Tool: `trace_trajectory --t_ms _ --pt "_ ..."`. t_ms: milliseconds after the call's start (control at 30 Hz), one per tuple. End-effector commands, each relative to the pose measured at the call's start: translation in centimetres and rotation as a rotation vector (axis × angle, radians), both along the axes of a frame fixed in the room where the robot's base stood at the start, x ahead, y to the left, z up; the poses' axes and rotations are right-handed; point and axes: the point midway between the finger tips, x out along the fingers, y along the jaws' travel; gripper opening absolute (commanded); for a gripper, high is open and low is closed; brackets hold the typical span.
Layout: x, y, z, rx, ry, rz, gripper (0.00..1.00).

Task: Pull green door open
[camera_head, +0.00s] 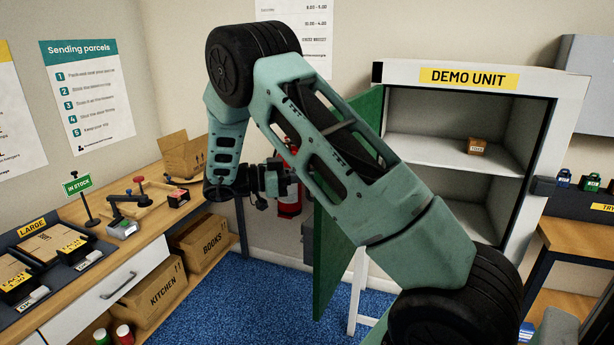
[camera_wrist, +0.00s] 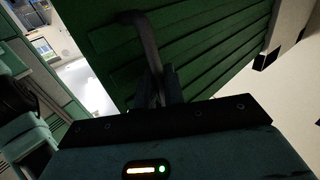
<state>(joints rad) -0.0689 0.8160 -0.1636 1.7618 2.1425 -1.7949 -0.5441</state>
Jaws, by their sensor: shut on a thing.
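The green door (camera_head: 328,262) belongs to the white cabinet (camera_head: 573,95) under the "DEMO UNIT" sign. It stands swung out from the cabinet's left side, and the shelves inside show. In the wrist view the door's ribbed green face (camera_wrist: 205,50) fills the upper middle. A dark curved handle (camera_wrist: 146,40) is mounted on it. My gripper (camera_wrist: 160,88) is shut on this handle, with a finger on each side of its lower part. In the head view my gripper (camera_head: 292,182) is at the door's left side, and my arm hides much of the door and the handle.
A small brown box (camera_head: 477,146) sits on the cabinet shelf. A red extinguisher (camera_head: 289,200) stands behind my gripper. A wooden counter (camera_head: 150,225) runs along the left, with cartons (camera_head: 200,243) beneath. The blue carpet (camera_head: 235,305) between counter and door is clear.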

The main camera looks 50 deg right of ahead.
Motion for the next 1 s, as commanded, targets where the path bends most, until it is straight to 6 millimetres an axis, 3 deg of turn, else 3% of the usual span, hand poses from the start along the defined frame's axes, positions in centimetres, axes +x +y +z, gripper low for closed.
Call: trace_trajectory --t_ms 233,300,333,733,1000 --pt "0.0 0.1 0.0 0.002 0.002 0.000 0.00" --pt "0.0 0.1 0.0 0.002 0.002 0.000 0.25" --pt "0.0 0.1 0.0 0.001 0.002 0.000 0.28" --pt "0.6 0.7 -0.2 0.000 -0.001 0.003 0.28" --pt "3.8 5.1 -0.5 0.001 -0.003 0.004 0.28"
